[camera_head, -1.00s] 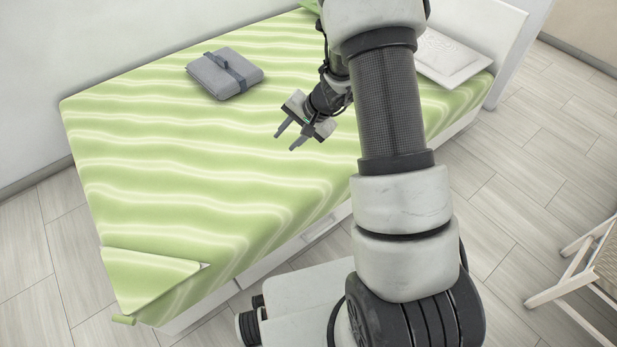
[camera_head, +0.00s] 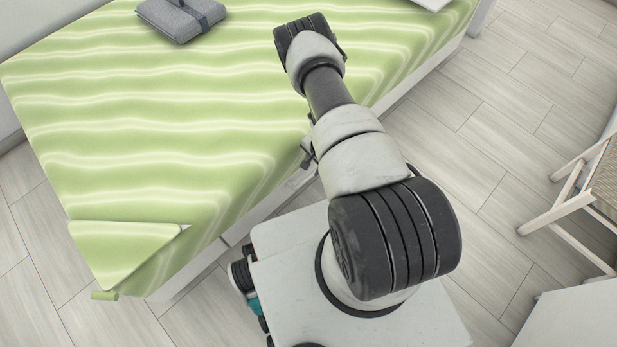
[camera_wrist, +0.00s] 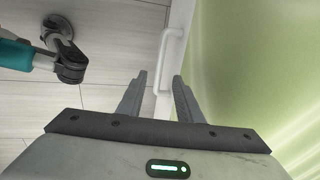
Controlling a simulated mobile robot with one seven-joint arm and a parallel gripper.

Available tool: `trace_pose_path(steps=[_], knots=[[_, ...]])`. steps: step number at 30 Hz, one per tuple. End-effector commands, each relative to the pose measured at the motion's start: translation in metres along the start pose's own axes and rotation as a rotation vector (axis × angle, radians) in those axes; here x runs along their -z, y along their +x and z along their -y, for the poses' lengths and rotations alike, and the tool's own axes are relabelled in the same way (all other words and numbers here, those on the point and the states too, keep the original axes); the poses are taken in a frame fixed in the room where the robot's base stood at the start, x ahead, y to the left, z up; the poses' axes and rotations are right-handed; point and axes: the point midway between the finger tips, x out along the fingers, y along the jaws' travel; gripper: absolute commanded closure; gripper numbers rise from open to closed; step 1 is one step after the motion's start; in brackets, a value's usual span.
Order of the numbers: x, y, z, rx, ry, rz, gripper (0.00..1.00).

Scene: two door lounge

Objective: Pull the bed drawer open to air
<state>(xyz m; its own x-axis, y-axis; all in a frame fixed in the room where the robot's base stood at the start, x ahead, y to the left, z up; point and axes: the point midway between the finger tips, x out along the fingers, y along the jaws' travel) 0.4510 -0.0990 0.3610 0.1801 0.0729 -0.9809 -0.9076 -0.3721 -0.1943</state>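The bed (camera_head: 150,130) has a light green striped cover and a white side. The drawer front (camera_head: 262,208) is low in that side, partly hidden by the overhanging cover and my arm. It looks about flush with the bed side. Its white bar handle (camera_wrist: 171,60) shows in the wrist view. My gripper (camera_wrist: 160,75) is open, with its two fingers apart and nothing held. The near end of the handle appears between the fingertips; I cannot tell whether they touch it. In the head view my gripper is mostly hidden behind my arm beside the bed.
A folded grey blanket (camera_head: 181,18) lies on the bed. A wooden chair (camera_head: 575,195) stands at the right, with a white surface (camera_head: 575,320) at the lower right. The tiled floor (camera_head: 470,120) between bed and chair is clear.

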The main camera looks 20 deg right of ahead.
Motion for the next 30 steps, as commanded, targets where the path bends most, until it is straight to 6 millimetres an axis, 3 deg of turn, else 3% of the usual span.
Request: trace_pose_path(steps=[1, 6, 15, 29, 30], knots=[[0.000, 0.017, -0.001, 0.001, 0.001, 0.002, 0.67], [0.000, 0.055, -0.001, 0.002, 0.004, 0.002, 0.67], [0.000, 0.105, -0.001, 0.001, 0.003, 0.001, 0.67], [0.000, 0.114, 0.001, 0.001, 0.000, 0.001, 0.67], [0.000, 0.114, 0.001, 0.001, 0.000, 0.001, 0.72]])
